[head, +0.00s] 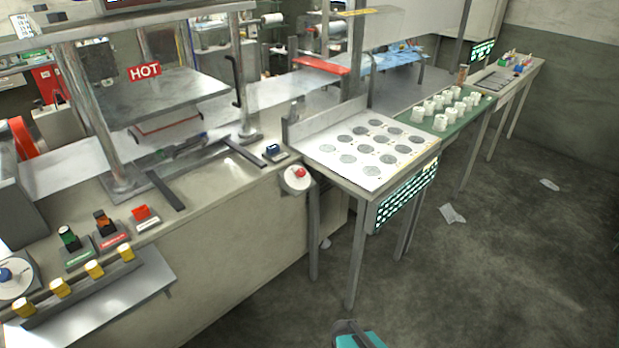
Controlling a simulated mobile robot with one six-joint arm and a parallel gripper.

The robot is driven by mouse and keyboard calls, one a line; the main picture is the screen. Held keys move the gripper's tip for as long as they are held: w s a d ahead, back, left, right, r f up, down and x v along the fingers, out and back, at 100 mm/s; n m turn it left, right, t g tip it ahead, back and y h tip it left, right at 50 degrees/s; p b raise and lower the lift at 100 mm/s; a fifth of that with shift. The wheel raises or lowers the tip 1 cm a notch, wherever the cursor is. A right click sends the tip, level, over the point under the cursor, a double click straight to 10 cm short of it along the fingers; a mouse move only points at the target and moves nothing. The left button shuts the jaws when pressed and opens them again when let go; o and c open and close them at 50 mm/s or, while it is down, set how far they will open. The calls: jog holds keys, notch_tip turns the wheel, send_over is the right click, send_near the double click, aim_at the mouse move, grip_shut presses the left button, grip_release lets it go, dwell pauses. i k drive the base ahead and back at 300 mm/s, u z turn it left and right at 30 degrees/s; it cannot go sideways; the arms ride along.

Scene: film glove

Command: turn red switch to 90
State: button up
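A red switch (141,213) sits on a small grey base with a pale label, at the right end of a row of switches on the bench at left. Its angle is too small to read. A round red knob (299,172) on a white disc is on the bench's front face, near its right end. I cannot tell which of the two red controls the task means. A dark and teal part, which looks like mine, shows at the bottom edge. No gripper fingers show, and nothing touches either red control.
A green switch (68,238) and an orange switch (104,223) stand left of the red one. Yellow knobs (95,269) line a ledge in front. A blue switch (272,151) is farther right. A white-topped table (335,152) stands beside the bench. The floor (480,270) at right is mostly clear.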

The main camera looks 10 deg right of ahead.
aim_at(300, 173)
jog(key=i, duration=0.95)
jog(key=z, duration=0.15)
jog(key=k, duration=0.95)
jog(key=u, duration=0.15)
jog(key=i, duration=0.65)
